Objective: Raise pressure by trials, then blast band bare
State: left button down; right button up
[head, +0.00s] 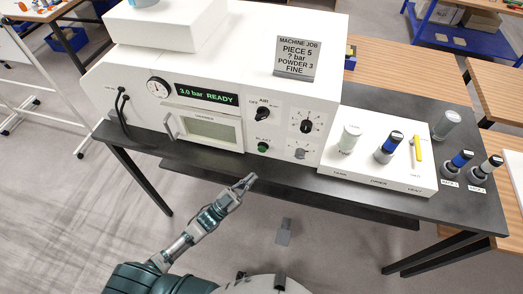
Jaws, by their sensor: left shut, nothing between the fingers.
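The white blasting machine (130,60) stands on a dark bench. Its display (206,93) reads "3.0 bar READY", beside a round gauge (158,87). The job sign (296,59) reads "PIECE 5, ? bar, POWDER 3, FINE". The front has an air knob (262,113), a second black knob (306,126), a green blast button (263,147) and a lower grey knob (300,154). A framed window (208,129) with a handle is in the front. My left gripper (250,179) is shut and empty, in front of and below the button. The band is not discernible. My right gripper is not in view.
A white stand (370,174) to the right holds a pale jar (349,138), a blue-banded jar (389,147) and a yellow tool (417,150). More jars (457,163) stand at the bench's right end. The bench's front edge (290,172) lies beyond my gripper. Wooden tables stand behind.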

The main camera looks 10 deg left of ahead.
aim_at(262, 149)
pick_arm(q)
jog(key=w+b, duration=0.1)
jog(key=w, duration=0.2)
jog(key=w+b, duration=0.2)
jog(key=w, duration=0.1)
jog(key=shift+w+d+f, duration=0.15)
jog(key=shift+w, duration=0.95)
jog(key=shift+w, duration=0.15)
dwell(0.4)
jog(key=shift+w+r, duration=0.2)
jog(key=shift+w, duration=0.1)
jog(key=shift+w+b, duration=0.1)
jog(key=shift+b, duration=0.3)
jog(key=shift+w+r, duration=0.1)
jog(key=shift+w, duration=0.15)
dwell(1.5)
jog(key=shift+r, duration=0.1)
dwell(2.2)
